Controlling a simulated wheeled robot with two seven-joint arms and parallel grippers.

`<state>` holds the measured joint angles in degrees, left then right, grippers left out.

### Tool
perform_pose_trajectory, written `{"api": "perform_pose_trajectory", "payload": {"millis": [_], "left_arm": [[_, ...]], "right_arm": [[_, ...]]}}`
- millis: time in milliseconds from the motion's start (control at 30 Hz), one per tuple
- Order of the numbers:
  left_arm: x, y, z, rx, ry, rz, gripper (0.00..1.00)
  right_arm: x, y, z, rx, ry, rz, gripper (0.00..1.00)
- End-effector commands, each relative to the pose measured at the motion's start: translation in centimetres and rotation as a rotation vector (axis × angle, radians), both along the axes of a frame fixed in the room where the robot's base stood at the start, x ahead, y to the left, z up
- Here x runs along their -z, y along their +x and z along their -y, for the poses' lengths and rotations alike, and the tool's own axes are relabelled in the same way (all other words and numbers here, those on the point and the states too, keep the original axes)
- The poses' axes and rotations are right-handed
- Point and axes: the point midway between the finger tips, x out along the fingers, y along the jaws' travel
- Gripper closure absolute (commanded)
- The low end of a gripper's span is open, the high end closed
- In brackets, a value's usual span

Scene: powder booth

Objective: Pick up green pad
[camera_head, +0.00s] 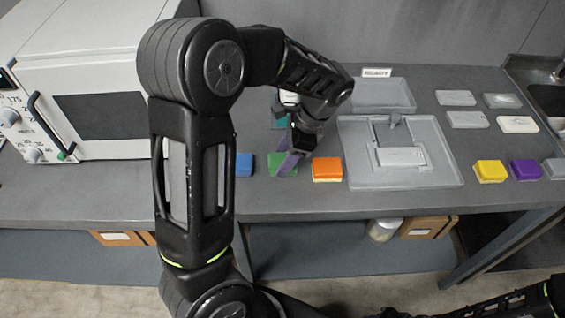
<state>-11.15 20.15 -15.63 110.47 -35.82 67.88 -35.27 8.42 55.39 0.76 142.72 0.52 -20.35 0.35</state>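The green pad (274,168) lies on the grey bench, between a blue pad and an orange pad. My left gripper (282,163) reaches down over the green pad from behind and the right, and its purple-grey fingers show apart. One finger crosses in front of the pad and hides part of it. I cannot tell whether the fingers touch the pad. My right arm shows only as dark links at the bottom right edge, and its gripper is out of the picture.
The blue pad (244,165) and the orange pad (327,169) stand close on either side. A grey tray (360,175) is to the right, with yellow (490,171) and purple (525,169) pads beyond. A white oven-like machine (100,45) stands left. The bench front is clear.

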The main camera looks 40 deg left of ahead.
Motion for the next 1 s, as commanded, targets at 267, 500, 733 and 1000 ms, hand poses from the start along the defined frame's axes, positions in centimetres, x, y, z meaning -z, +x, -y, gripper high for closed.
{"api": "perform_pose_trajectory", "payload": {"millis": [267, 500, 733, 1000], "left_arm": [[0.0, 0.0, 0.0, 0.000, 0.000, 0.000, 0.69], [0.0, 0.0, 0.0, 0.000, 0.000, 0.000, 0.89], [-0.1, 0.0, 0.0, 0.000, 0.000, 0.000, 0.89], [-2.6, 0.1, 0.0, 0.000, -0.001, 0.005, 0.89]], "right_arm": [[0.0, 0.0, 0.0, 0.000, 0.000, 0.000, 0.64], [0.0, 0.0, 0.0, 0.000, 0.000, 0.000, 0.64], [0.0, 0.0, 0.0, 0.000, 0.000, 0.000, 0.64], [0.4, 0.1, 0.0, -0.001, 0.001, 0.001, 0.64]]}}
